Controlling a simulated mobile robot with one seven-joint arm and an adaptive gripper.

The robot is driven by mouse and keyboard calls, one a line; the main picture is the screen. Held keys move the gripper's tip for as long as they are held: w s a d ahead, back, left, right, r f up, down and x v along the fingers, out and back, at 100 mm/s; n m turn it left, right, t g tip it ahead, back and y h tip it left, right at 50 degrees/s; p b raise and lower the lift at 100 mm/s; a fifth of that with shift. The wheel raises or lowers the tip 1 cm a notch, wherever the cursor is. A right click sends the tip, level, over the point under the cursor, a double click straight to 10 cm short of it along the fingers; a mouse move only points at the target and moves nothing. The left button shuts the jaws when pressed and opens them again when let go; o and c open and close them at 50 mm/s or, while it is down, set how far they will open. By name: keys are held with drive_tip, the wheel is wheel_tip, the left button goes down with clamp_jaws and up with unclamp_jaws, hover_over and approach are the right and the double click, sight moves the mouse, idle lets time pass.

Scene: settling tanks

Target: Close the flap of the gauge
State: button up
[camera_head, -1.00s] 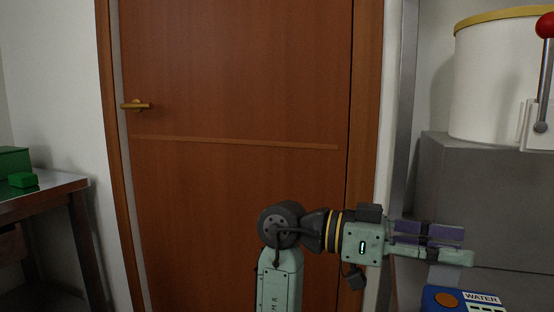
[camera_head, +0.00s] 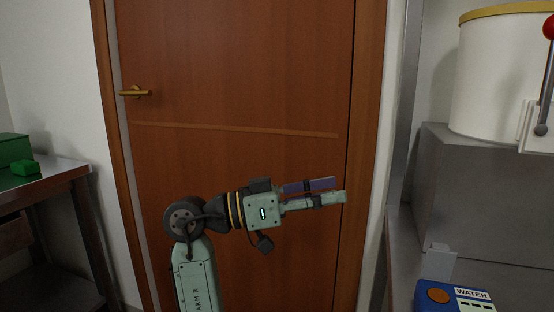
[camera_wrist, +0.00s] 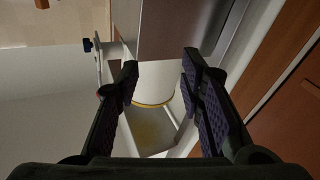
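A blue box with an orange round button and a "WATER" label (camera_head: 472,293) sits at the bottom right of the head view, cut off by the frame edge; it may be the gauge. A pale grey upright piece (camera_head: 438,262) stands just behind it; I cannot tell whether this is the flap. My gripper (camera_head: 343,189) is in front of the brown door, left of the blue box and clear of it, pointing right. In the wrist view my gripper (camera_wrist: 160,68) has its fingers apart with nothing between them. The blue box is not recognisable there.
A grey block (camera_head: 475,190) carries a white drum with a yellow rim (camera_head: 505,75) at the right. A red-knobbed lever (camera_head: 546,90) is beside the drum. A metal table (camera_head: 50,182) with green boxes stands at the left. The brown door (camera_head: 240,70) is shut.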

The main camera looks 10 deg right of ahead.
drive_tip(key=w+a+r+n+t+p, duration=0.2)
drive_tip(key=w+a+n+t, duration=0.4)
drive_tip(key=t, duration=0.3)
drive_tip(key=shift+w+a+r+p, duration=0.15)
drive_tip(key=shift+w+a+p, duration=0.35)
drive_tip(key=shift+w+p, duration=0.1)
